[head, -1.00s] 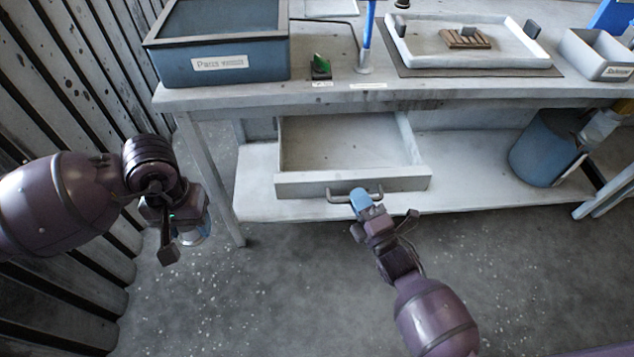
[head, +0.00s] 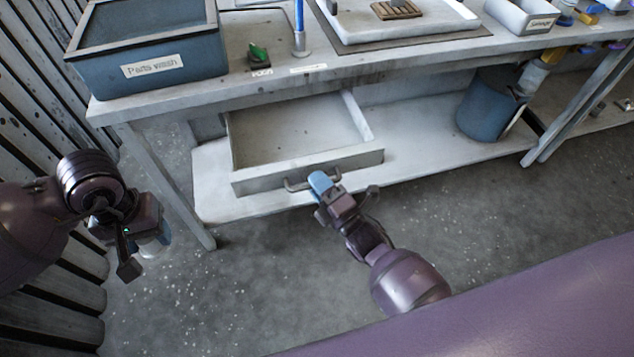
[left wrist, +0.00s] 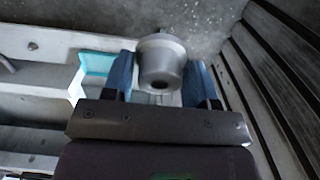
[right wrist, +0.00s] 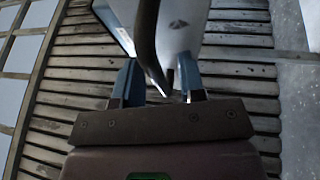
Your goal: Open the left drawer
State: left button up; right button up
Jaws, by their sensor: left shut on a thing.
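The left drawer (head: 310,163) stands pulled out under the bench and looks empty inside. Its dark bar handle (head: 297,186) is on the front face. My right gripper (head: 320,184) is at the right end of that handle. In the right wrist view the handle (right wrist: 147,40) passes between its blue fingers, which stand apart with gaps beside the bar. My left gripper (head: 152,240) is off to the left, away from the drawer. In the left wrist view it is shut on a grey metal cup-shaped part (left wrist: 162,62).
A blue Parts wash bin (head: 150,65), a green switch (head: 257,53) and a white tray (head: 350,32) are on the bench. A blue bucket (head: 487,105) stands on the lower shelf. A bench leg (head: 165,185) and slatted wall (head: 40,100) are near my left arm.

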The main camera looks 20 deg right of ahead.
pick_arm(q)
jog(key=shift+w+r, duration=0.1)
jog(key=shift+r, duration=0.4)
pick_arm(e)
jog(key=v, duration=1.2)
jog(key=shift+w, duration=0.1)
